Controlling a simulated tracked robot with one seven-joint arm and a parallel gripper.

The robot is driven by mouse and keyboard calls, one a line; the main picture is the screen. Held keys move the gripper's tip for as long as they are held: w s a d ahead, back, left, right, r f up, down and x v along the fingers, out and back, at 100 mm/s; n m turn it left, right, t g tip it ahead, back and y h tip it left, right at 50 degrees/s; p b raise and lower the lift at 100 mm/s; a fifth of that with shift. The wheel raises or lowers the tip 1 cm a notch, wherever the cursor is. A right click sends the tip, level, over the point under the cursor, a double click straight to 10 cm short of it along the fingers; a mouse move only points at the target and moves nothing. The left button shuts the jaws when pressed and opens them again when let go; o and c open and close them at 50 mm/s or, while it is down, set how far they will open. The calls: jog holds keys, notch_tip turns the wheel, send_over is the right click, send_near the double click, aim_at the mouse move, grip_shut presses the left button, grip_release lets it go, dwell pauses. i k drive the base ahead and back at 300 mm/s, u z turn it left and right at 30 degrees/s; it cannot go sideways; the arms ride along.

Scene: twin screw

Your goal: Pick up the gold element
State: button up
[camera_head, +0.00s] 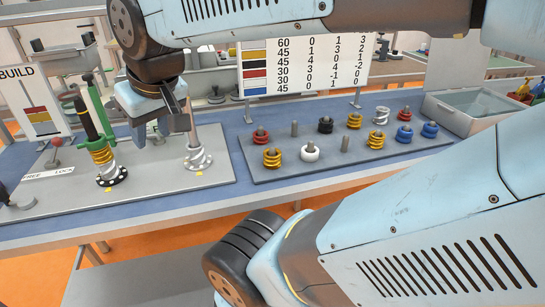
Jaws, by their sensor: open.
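Another gold element (101,155) sits on the left screw shaft, above a silver one (107,172). My gripper (160,128) hangs over the left board, between the two shafts and left of the tray. Its jaws are open with nothing seen between them. It is apart from the tray's gold elements.
The tray also holds red (261,135), black (325,125), white (310,151), silver (380,115) and blue (429,130) elements, plus bare pegs. A right shaft (193,145) carries a silver element. A chart sign (305,65) stands behind; a grey bin (470,107) is at right.

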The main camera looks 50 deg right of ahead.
aim_at(270, 162)
jog(key=z, duration=0.8)
jog(key=k, duration=0.55)
jog(key=z, duration=0.5)
jog(key=i, duration=0.5)
jog(key=u, duration=0.1)
jog(key=k, duration=0.6)
